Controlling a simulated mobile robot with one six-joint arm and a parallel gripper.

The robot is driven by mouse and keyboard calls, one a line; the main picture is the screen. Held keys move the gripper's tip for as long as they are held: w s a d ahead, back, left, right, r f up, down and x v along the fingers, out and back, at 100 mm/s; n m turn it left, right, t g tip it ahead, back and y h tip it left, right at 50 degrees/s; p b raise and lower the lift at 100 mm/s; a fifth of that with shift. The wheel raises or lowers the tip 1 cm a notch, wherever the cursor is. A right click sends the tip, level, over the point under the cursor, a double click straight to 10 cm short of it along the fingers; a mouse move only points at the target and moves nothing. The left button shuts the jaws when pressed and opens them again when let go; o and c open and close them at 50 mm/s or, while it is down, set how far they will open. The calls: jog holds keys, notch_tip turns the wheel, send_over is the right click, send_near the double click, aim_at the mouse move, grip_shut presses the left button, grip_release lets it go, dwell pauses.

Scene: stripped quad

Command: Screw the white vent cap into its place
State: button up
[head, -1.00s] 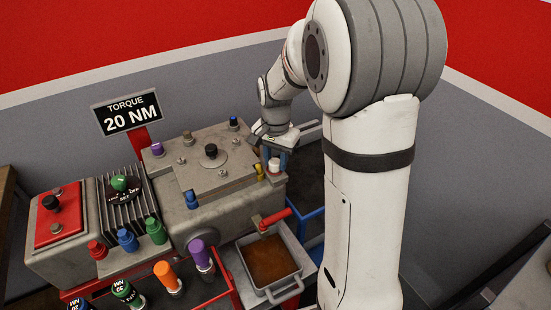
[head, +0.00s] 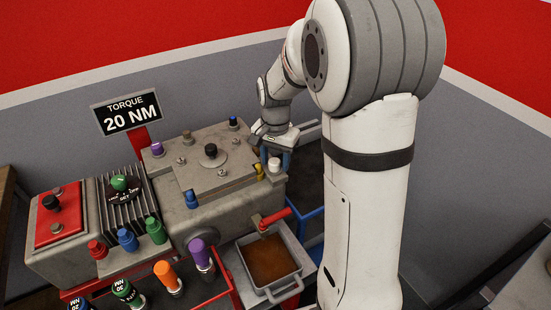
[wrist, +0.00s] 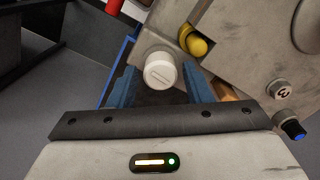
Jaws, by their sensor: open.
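The white vent cap (head: 274,164) stands at the right corner of the grey engine block (head: 225,225). In the wrist view my gripper (wrist: 160,88) has the cap just beyond and between the fingertips, with a gap on the right side. I cannot tell whether the left finger touches it.
A yellow cap (wrist: 197,46) is close beside the white cap. A red-handled valve (head: 275,217) and a drip pan of brown liquid (head: 272,262) are below. A torque sign (head: 128,112) reads 20 NM. Several coloured tools stand at the front left.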

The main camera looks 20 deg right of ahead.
jog(key=n, duration=0.8)
jog(key=shift+w+a+n, duration=0.1)
jog(key=shift+a+n, duration=0.05)
jog(key=shift+n, duration=0.15)
jog(key=shift+c, duration=0.4)
jog(key=c, duration=0.9)
grip_shut()
jog(key=o, duration=1.2)
grip_release()
jog(key=shift+m, duration=0.4)
jog(key=shift+r, duration=0.15)
